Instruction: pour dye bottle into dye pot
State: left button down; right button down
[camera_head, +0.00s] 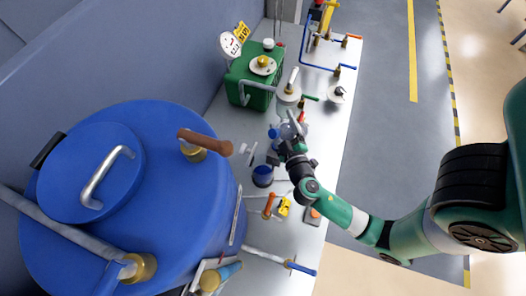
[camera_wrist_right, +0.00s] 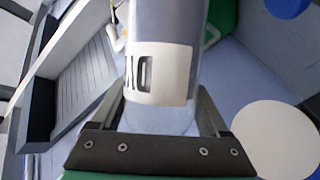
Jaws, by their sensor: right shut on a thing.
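My right gripper (camera_head: 285,143) reaches in from the right over the grey bench. It is shut on a clear bottle (camera_wrist_right: 165,35) with a white label and dark print, which stands between the two fingers in the right wrist view (camera_wrist_right: 160,110). In the head view the bottle is small and partly covered by the gripper. A small dark blue pot (camera_head: 263,174), which looks like the dye pot, stands on the bench just below and left of the gripper, apart from it. My left gripper is not in view.
A large blue barrel (camera_head: 150,230) with pipes and a brown-handled valve (camera_head: 205,141) fills the left. A green box (camera_head: 246,85) with a gauge stands behind the gripper. Small valves and a yellow item (camera_head: 285,206) lie nearer on the bench (camera_head: 325,115).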

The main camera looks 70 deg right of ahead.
jog(key=shift+s+d+r+n+h, duration=0.1)
jog(key=shift+d+r+n+h, duration=0.15)
jog(key=shift+r+n, duration=0.35)
dwell(0.5)
jog(key=shift+s+d+f+n+t+h+b, duration=0.1)
jog(key=shift+f+n+t+h+b, duration=0.2)
jog(key=shift+n, duration=0.4)
dwell(0.9)
jog(key=shift+d+f+n+t+h+b, duration=0.1)
jog(key=shift+f+n+t+h+b, duration=0.25)
jog(key=shift+f+n+b, duration=0.75)
dwell(2.9)
